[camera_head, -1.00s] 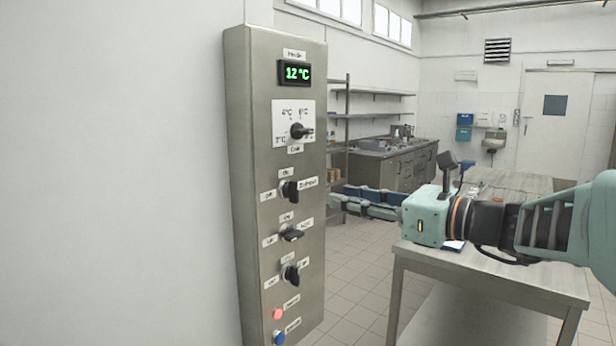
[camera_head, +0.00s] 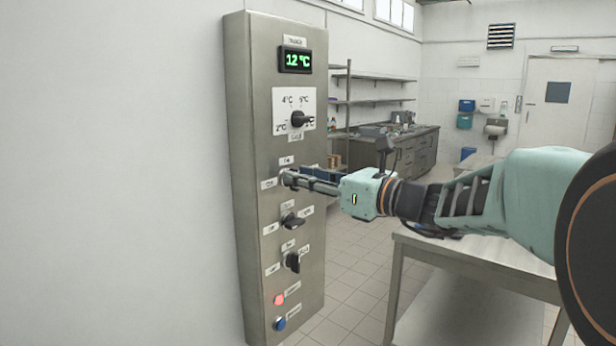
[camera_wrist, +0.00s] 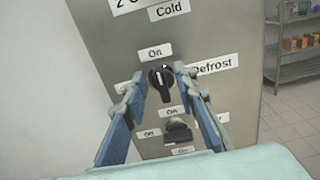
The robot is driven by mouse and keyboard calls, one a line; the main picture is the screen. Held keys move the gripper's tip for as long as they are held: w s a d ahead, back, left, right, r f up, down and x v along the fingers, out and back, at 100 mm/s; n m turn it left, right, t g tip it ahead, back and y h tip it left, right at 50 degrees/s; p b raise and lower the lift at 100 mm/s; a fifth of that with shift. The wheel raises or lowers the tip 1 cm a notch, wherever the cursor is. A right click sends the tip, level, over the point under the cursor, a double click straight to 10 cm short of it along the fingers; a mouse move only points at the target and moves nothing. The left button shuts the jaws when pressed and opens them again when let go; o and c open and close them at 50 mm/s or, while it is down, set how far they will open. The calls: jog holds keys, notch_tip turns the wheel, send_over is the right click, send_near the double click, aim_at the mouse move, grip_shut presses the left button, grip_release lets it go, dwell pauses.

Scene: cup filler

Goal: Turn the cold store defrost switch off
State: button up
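The steel control panel (camera_head: 262,215) stands against the white wall. Its defrost switch (camera_wrist: 160,84) is a black rotary knob with "On" above it and a "Defrost" label (camera_wrist: 214,66) at its right. In the wrist view the knob's handle points roughly up, towards "On". My gripper (camera_wrist: 159,73) is open, with one finger on each side of this knob. I cannot tell whether either finger touches it. In the head view my gripper (camera_head: 292,179) reaches the panel from the right and mostly hides the knob.
The temperature knob (camera_head: 301,119) and a 12 °C display (camera_head: 296,60) are above. Two more black knobs (camera_head: 292,221) (camera_head: 292,262), a red button (camera_head: 279,300) and a blue button (camera_head: 280,324) are below. A steel table (camera_head: 470,265) stands at the right.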

jog(key=shift+c, duration=0.4)
grip_shut()
jog(key=shift+f+n+b, duration=0.15)
jog(key=shift+n+b, duration=0.15)
jog(key=shift+b, duration=0.15)
jog(key=n+b, duration=0.5)
jog(key=b, duration=0.2)
jog(key=n+b, duration=0.6)
jog(key=b, duration=0.1)
jog(key=s+f+n+b, duration=0.1)
jog(key=n+b, duration=0.5)
jog(key=shift+a+f+b, duration=0.1)
jog(key=shift+a+b, duration=0.3)
jog(key=shift+n, duration=0.3)
